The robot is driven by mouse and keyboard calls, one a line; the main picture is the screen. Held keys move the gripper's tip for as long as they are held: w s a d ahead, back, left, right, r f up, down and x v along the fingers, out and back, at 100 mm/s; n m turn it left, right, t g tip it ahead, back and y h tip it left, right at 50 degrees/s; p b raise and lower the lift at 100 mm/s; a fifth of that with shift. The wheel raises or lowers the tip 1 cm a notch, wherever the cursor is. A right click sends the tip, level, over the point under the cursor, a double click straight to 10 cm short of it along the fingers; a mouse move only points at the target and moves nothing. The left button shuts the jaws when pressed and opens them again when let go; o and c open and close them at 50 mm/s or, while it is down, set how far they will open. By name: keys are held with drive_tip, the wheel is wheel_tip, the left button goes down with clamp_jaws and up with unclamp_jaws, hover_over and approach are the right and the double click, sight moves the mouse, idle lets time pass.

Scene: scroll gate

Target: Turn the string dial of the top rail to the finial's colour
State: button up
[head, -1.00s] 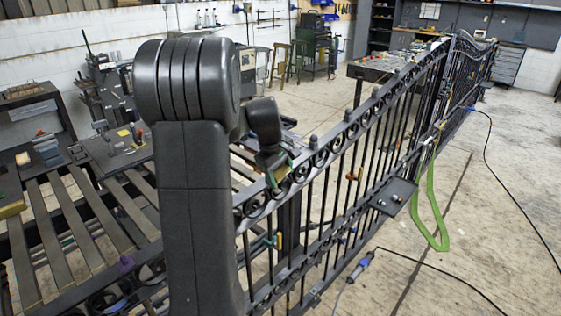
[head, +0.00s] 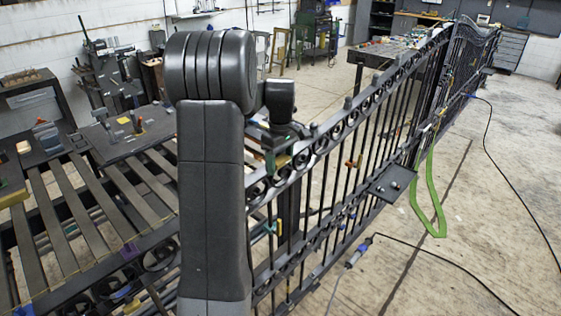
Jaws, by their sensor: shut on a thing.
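My gripper (head: 277,158) is at the scrolled top rail (head: 322,142) of the black gate, at its near end just right of my arm. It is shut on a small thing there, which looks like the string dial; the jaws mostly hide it. Small patches of green and orange show at the jaws, and I cannot tell which colour the dial faces. Grey knobs, one of them a post top (head: 313,128), stand along the rail. I cannot pick out the finial or its colour.
Orange (head: 350,163) and yellow (head: 279,226) clips sit on the gate bars. A dark plate (head: 391,184) juts out from the gate. A green strap (head: 430,205) hangs to the floor, and a cable (head: 440,258) lies there. A slatted frame (head: 90,210) lies left of my arm.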

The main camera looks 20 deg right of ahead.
sight(281, 158)
drive_tip(key=o, duration=1)
wheel_tip(281, 158, up, 14)
drive_tip(key=shift+d+f+b, duration=0.1)
drive_tip(key=shift+b, duration=0.8)
wheel_tip(281, 158, down, 14)
drive_tip(key=shift+r+p, duration=0.1)
drive_tip(key=shift+p, duration=0.8)
